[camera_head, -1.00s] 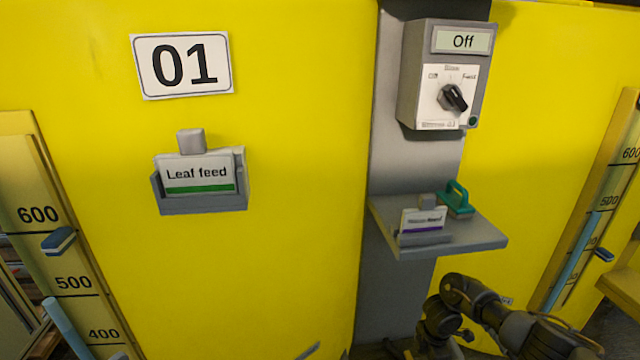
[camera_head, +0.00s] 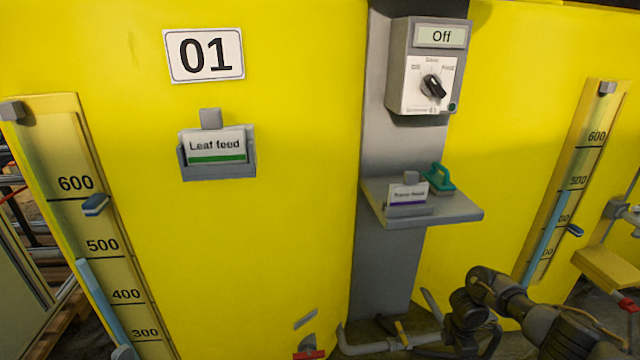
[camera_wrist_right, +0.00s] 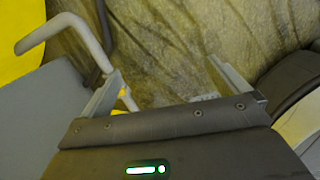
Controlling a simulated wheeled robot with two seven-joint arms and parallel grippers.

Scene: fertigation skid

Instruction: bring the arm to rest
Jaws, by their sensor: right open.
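My right arm (camera_head: 500,300) comes in from the lower right in the head view, bent low in front of the yellow tank, to the right of the grey post. Its gripper end is at or below the bottom edge there and not clear. In the right wrist view my right gripper (camera_wrist_right: 172,88) has its two grey fingers wide apart, with nothing between them. A blurred brownish floor lies beyond the fingers. My left gripper is not in view.
A control box (camera_head: 428,66) reading "Off" is on the grey post (camera_head: 385,270). Below it a shelf (camera_head: 460,214) holds a card (camera_head: 407,195) and a green-handled item (camera_head: 440,179). A "Leaf feed" card (camera_head: 216,146) sits in a holder (camera_head: 190,173). A grey pipe (camera_head: 365,348) runs low near my arm.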

